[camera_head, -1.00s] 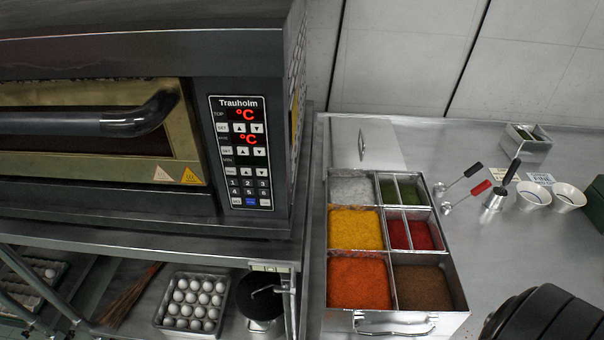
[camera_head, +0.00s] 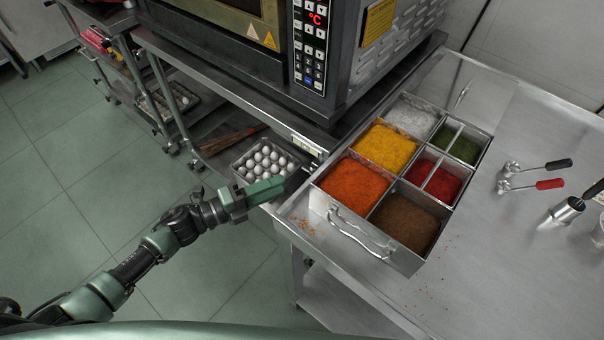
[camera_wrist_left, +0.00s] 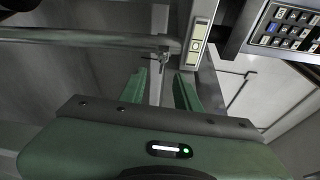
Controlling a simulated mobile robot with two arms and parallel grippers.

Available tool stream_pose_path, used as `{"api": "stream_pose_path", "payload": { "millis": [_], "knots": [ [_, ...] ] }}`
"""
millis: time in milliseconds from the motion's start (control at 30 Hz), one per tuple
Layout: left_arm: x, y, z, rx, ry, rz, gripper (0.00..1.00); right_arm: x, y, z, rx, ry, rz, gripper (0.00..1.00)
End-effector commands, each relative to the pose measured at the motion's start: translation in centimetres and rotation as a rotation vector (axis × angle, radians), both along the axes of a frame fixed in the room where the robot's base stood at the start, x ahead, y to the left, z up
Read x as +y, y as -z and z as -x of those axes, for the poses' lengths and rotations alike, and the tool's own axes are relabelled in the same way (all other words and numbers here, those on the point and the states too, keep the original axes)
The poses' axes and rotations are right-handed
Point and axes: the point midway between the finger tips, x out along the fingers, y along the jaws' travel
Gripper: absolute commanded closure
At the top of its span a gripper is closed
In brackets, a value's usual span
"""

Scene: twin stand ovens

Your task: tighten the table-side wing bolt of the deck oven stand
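The deck oven stand (camera_head: 225,88) carries the oven, and its table-side corner post shows a pale level-like strip, also visible in the left wrist view (camera_wrist_left: 200,32). In the left wrist view a small metal fitting that looks like the wing bolt (camera_wrist_left: 163,57) sits beside the post, just beyond the fingertips. My left gripper (camera_wrist_left: 164,80) is open, its two green fingers apart with nothing between them. In the head view my left gripper (camera_head: 298,180) is at the stand's table-side corner, beside the egg tray; the bolt cannot be made out there. My right gripper is not in view.
The steel table (camera_head: 510,250) stands close on the right, with a spice box (camera_head: 345,235) near its left edge. An egg tray (camera_head: 238,172) sits on the stand's lower shelf. The deck oven (camera_head: 365,75) is above. Floor is free at left.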

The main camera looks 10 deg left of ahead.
Motion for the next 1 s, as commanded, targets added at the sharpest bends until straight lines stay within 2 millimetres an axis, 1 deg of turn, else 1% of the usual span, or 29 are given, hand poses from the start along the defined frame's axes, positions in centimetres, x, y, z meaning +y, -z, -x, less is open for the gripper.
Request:
{"api": "stream_pose_path", "payload": {
  "millis": [33, 67, 300, 500, 633, 867, 900, 967, 1000],
  "knots": [
    [-0.5, -0.5, 0.0, -0.018, 0.016, -0.006, 0.68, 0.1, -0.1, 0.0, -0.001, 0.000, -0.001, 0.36],
    [-0.8, -0.6, -0.1, -0.023, 0.021, -0.008, 0.68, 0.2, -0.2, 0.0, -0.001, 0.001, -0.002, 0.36],
    [-3.9, -0.5, -2.2, -0.022, 0.020, -0.006, 0.68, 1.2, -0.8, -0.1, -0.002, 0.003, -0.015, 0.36],
    [-6.0, -0.3, -3.6, -0.020, 0.017, -0.005, 0.68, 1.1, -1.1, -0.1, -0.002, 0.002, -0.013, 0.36],
    [-6.6, -0.2, -4.0, -0.020, 0.018, -0.005, 0.68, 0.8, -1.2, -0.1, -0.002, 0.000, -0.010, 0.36],
    [-6.7, -0.1, -4.1, -0.019, 0.017, -0.006, 0.68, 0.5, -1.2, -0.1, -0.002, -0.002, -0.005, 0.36],
    [-6.7, -0.1, -4.1, -0.018, 0.017, -0.006, 0.70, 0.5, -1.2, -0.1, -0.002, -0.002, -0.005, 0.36],
    [-6.6, -0.1, -4.1, -0.018, 0.017, -0.006, 0.87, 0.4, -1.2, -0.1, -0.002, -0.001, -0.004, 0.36],
    [-6.6, -0.1, -4.1, -0.018, 0.017, -0.006, 0.98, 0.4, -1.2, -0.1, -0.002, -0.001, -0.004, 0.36]
  ]
}}
